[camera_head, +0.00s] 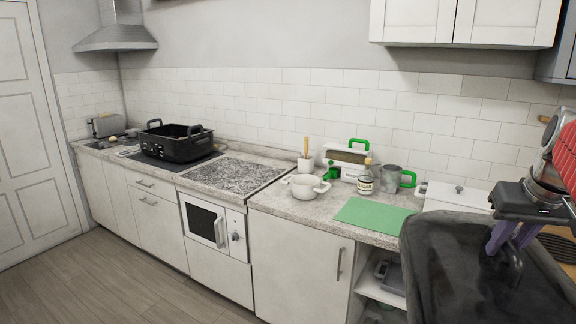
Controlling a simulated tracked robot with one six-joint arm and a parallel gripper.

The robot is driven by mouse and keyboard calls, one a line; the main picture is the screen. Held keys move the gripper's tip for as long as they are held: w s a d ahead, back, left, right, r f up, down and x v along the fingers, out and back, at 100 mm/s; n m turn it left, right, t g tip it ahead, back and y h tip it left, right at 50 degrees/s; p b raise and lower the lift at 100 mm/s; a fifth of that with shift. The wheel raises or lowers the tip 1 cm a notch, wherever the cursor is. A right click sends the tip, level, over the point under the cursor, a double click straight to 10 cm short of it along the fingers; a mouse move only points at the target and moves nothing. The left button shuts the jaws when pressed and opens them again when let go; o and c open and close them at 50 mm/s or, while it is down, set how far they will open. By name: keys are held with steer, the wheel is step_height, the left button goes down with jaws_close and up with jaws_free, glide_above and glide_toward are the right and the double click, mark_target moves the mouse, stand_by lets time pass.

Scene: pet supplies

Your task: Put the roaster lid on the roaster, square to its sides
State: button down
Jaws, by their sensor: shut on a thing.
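The roaster (178,147) is a black open rectangular pan with upright handles at its ends. It stands on the far left counter on a dark mat. The roaster lid (447,265) is a large black rectangular cover with rounded corners, close to the camera at the lower right. My gripper (507,240) has purple fingers and is shut on the lid's handle, holding the lid in front of the right counter, far from the roaster. The lid's right and lower parts run out of the picture.
A toaster (105,125) stands left of the roaster. Floor (120,275) before the left cabinets is clear.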

mark_target(483, 252)
steer(key=shift+m+h, duration=0.3)
steer(key=shift+m, duration=0.3)
steer(key=w+d+f, duration=0.1)
steer(key=w+f, duration=0.1)
steer(key=f, duration=0.1)
steer(key=shift+w+d, duration=0.4)
steer(key=w+f, duration=0.2)
steer(key=f, duration=0.1)
steer(key=shift+w+a, duration=0.35)
steer(key=shift+w, duration=0.05)
steer(key=w+a+f+n, duration=0.1)
steer(key=w+a+f, duration=0.4)
steer(key=a+f, duration=0.35)
steer(key=w+a+f+n, duration=0.1)
steer(key=w+a+f, duration=0.4)
steer(key=a+f, duration=0.35)
steer(key=a+f+n+y, duration=0.2)
steer(key=a+f, duration=0.6)
steer(key=a, duration=0.5)
steer(key=shift+s+a+n, duration=0.15)
steer(key=shift+s+n, duration=0.05)
steer(key=shift+n, duration=0.3)
steer(key=shift+f, duration=0.2)
